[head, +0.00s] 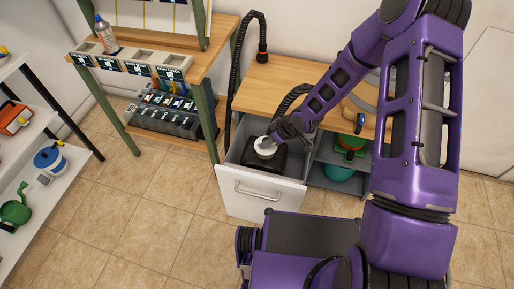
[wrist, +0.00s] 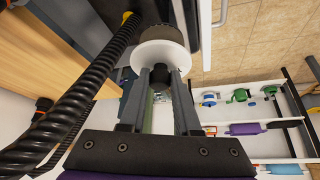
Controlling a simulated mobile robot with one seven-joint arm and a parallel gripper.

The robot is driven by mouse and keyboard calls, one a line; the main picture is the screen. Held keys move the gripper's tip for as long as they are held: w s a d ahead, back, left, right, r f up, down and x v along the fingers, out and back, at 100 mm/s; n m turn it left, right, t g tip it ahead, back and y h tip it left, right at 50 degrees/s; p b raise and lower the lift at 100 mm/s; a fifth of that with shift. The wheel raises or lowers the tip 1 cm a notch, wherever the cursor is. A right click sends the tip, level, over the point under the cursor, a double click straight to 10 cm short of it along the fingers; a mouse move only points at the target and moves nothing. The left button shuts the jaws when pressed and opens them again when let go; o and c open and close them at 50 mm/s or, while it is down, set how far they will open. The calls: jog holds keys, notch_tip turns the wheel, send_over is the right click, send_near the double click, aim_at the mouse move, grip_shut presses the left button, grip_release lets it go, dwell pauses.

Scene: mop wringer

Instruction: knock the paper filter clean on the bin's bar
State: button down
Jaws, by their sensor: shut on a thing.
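The paper filter (head: 265,146) is a short white cylinder, seen over the open drawer in the head view. My gripper (head: 273,137) is shut on it, reaching down from the upper right. In the wrist view the filter (wrist: 160,56) sits at the tips of both fingers (wrist: 164,76). A black bin (head: 263,160) stands inside the pulled-out drawer, directly below or behind the filter. I cannot tell whether filter and bin touch. The bin's bar cannot be made out.
The white-fronted drawer (head: 262,197) stands open under the wooden worktop (head: 287,85). A black corrugated hose (wrist: 87,90) runs close beside my gripper. Open shelves with a green-and-red item (head: 350,142) and a teal bowl (head: 338,172) lie right of the drawer. The tiled floor at left is clear.

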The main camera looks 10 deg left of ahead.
aim_at(256, 149)
jog(key=shift+n+g, duration=0.4)
jog(key=shift+n, duration=0.5)
jog(key=a+f, duration=0.1)
jog(key=s+a, duration=0.1)
jog(key=a+f, duration=0.1)
jog(key=shift+s+a+f, duration=0.3)
jog(key=shift+s, duration=0.1)
notch_tip(256, 149, down, 5)
jog(key=b, duration=0.4)
jog(key=shift+f+b, duration=0.2)
jog(key=shift+b, duration=0.15)
jog(key=c, duration=1.3)
grip_release()
grip_shut()
